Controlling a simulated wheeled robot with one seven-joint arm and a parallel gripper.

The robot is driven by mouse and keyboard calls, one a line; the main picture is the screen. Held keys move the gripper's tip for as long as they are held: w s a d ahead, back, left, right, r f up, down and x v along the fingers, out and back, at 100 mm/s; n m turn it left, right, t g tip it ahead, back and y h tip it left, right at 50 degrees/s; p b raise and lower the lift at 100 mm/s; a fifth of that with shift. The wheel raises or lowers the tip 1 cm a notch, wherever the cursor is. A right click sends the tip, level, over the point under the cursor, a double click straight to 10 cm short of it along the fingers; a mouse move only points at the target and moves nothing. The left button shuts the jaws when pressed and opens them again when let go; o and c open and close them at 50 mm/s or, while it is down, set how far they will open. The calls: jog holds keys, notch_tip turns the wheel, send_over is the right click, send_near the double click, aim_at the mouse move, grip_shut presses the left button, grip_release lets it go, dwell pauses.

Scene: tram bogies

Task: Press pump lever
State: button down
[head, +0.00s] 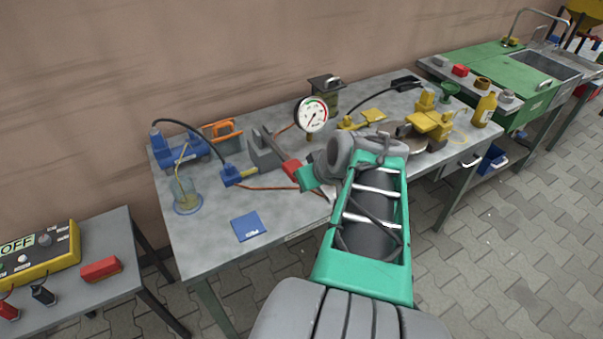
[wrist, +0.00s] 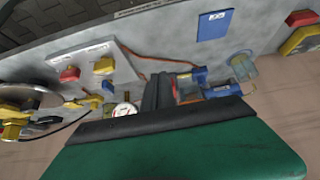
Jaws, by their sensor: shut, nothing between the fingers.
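I cannot clearly make out a pump lever. A blue unit (head: 178,148) stands at the bench's left back, with a yellow rod (head: 182,155) slanting into a glass beaker (head: 186,196). A black hose joins it to a smaller blue part (head: 236,175). My gripper (head: 258,146) reaches left over the bench, shut and empty, its grey fingers together. In the wrist view its dark fingers (wrist: 158,88) stand close together, near the blue parts (wrist: 203,76). The contact, if any, is unclear. My arm hides part of the bench's middle.
A pressure gauge (head: 311,115) stands at the back. A blue mat (head: 248,226) lies at the front left. Yellow clamps (head: 430,118) sit to the right. The wrist view shows a pale plate with a red knob (wrist: 70,74) and yellow knob (wrist: 103,66). Bare bench (head: 205,245) shows at front left.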

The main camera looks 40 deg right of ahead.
jog(key=p+v, duration=0.1)
jog(key=v, duration=0.3)
jog(key=shift+s+f, duration=0.1)
jog(key=shift+f, duration=0.05)
dwell(1.9)
jog(key=a+n+g+y+p, duration=0.1)
jog(key=a+g, duration=0.2)
jog(key=a, duration=1.7)
jog(key=shift+a+f+n+g, duration=0.2)
jog(key=shift+f+n+g, duration=0.1)
jog(key=shift+n, duration=0.1)
jog(key=shift+r, duration=0.1)
